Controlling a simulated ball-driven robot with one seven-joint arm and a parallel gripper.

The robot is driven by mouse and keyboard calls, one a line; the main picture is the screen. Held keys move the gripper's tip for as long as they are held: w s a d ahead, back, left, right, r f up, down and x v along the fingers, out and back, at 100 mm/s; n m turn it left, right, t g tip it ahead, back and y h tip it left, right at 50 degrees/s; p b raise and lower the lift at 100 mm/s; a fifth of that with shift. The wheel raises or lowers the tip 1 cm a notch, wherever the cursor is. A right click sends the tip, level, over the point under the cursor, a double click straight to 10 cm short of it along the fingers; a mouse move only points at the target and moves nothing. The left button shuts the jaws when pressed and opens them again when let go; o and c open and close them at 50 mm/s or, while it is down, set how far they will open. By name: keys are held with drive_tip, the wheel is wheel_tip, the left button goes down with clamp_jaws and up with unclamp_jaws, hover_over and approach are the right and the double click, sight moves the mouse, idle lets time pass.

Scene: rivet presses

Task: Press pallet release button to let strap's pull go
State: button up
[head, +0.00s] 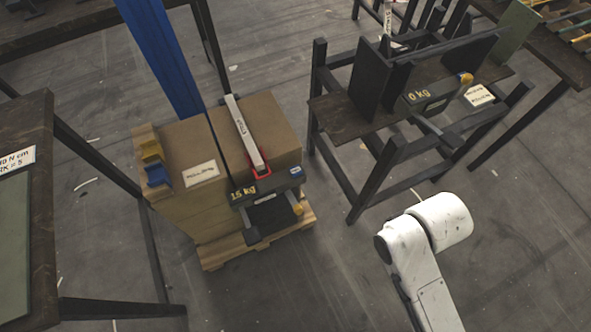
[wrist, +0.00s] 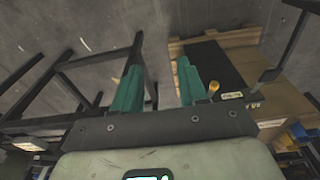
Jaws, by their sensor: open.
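In the head view, two cardboard boxes (head: 272,125) stand on a wooden pallet (head: 225,252). A dark strap unit marked 15 kg (head: 262,189) sits at their front face, with a red part and a long pale bar (head: 245,132) above it. A small yellow button (head: 298,208) shows at the unit's lower right. In the wrist view, my gripper (wrist: 158,66) is open and empty, its teal fingers spread apart. A yellow knob (wrist: 213,87), seemingly the same button, shows just right of the right finger, apart from it. My gripper is out of the head view.
A dark metal stand (head: 345,105) at the upper right bears a second unit marked 0 kg (head: 432,90) with its own yellow button (head: 466,78). A blue post (head: 160,55) rises behind the boxes. A dark table (head: 40,200) is at left. Floor in front is clear.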

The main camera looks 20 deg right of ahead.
drive_tip(key=shift+c, duration=0.4)
clamp_jaws()
idle(1.4)
